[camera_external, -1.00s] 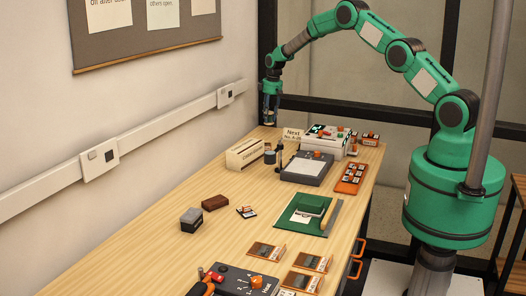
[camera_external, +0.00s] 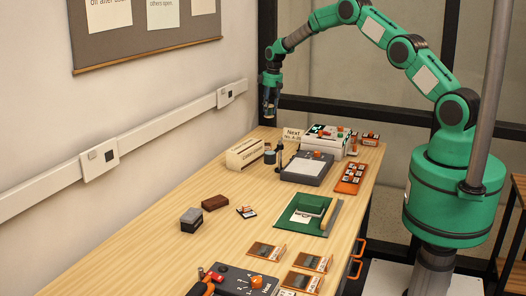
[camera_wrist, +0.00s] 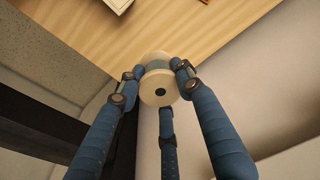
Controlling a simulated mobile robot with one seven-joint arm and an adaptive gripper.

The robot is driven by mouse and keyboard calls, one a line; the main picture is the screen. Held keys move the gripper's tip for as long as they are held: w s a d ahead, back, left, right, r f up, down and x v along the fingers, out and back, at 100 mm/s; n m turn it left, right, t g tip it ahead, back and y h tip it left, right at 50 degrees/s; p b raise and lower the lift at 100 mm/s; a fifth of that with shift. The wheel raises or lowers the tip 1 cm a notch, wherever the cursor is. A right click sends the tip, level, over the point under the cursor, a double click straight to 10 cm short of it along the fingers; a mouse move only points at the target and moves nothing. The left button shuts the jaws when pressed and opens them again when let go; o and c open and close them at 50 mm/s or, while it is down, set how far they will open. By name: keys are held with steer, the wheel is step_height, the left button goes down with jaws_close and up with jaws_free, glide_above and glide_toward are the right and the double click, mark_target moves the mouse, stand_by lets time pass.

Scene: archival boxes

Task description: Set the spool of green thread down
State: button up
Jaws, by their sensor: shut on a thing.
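The spool of green thread (camera_wrist: 157,88) shows in the wrist view, with pale round flanges, a dark centre hole and a band of dull green thread. My gripper (camera_wrist: 160,78) has its blue fingers closed around it. In the external view my gripper (camera_external: 269,113) hangs fingers-down above the far end of the wooden table (camera_external: 150,245), near the wall. The spool is too small to make out there. The wrist view shows the tabletop beyond the spool, with a gap between them.
Near the far end stand a cream box (camera_external: 244,153), a small sign (camera_external: 292,134), a dark cylinder (camera_external: 269,157) and a grey device (camera_external: 305,172). A green mat (camera_external: 296,222) lies mid-table. A grey block (camera_external: 191,222) and brown block (camera_external: 215,203) sit left. Bare wood lies along the left front.

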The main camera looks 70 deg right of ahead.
steer(key=shift+a, duration=0.15)
steer(key=w+a+n, duration=0.2)
steer(key=a+n, duration=0.3)
steer(key=a, duration=3.7)
steer(key=s+a+n, duration=0.1)
steer(key=s+a, duration=0.2)
steer(key=a, duration=0.5)
steer(key=s+a+n, duration=0.1)
steer(key=s+a, duration=0.1)
steer(key=a, duration=0.5)
steer(key=shift+s+a+r+y, duration=0.15)
steer(key=shift+s+a+y, duration=0.15)
steer(key=shift+s+a, duration=0.1)
steer(key=shift+f+b, duration=0.7)
steer(key=shift+f, duration=2.45)
steer(key=shift+f, duration=0.1)
steer(key=shift+f+b, duration=0.35)
steer(key=shift+f, duration=1.45)
steer(key=shift+f, duration=0.1)
